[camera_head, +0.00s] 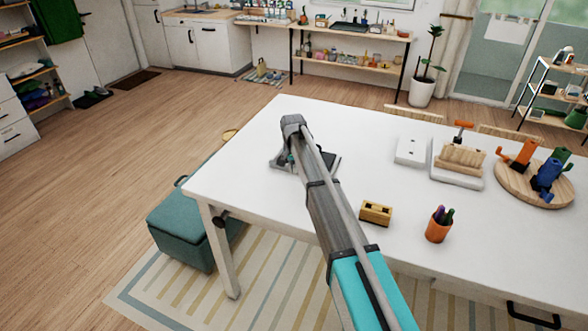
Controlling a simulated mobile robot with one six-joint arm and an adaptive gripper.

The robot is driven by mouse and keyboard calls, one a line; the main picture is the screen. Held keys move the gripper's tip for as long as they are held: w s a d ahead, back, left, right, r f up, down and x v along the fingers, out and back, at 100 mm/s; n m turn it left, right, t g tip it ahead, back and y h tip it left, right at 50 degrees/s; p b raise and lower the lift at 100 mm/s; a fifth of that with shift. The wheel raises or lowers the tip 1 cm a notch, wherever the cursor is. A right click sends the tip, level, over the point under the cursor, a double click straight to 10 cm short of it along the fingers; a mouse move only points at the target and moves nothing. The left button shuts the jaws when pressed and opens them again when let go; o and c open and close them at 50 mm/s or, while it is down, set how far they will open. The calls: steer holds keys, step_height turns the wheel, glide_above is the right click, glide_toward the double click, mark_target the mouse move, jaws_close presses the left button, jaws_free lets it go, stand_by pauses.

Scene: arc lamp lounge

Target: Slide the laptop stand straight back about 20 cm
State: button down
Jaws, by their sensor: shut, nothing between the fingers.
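The laptop stand (326,164) is a dark grey, low piece on the white table (240,160), near its left part. My arm crosses in front of it and hides its middle, so only parts on either side show. My gripper (291,160) points down at the stand, mostly hidden behind my own arm. It is shut with nothing held. I cannot tell whether it touches the stand.
A white box (411,150), a wooden rack on a white tray (457,179) and a round board with colourful mugs (535,187) stand to the right. A wooden block (376,213) and an orange pen cup (439,225) stand nearer. The tabletop behind the stand looks clear.

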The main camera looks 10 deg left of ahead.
steer(key=shift+r+p, duration=2.5)
steer(key=shift+r, duration=0.4)
steer(key=s+d+n, duration=0.2)
steer(key=s+d, duration=2.9)
steer(key=shift+s+n, duration=0.3)
steer(key=shift+s, duration=0.1)
steer(key=shift+s+d, duration=0.1)
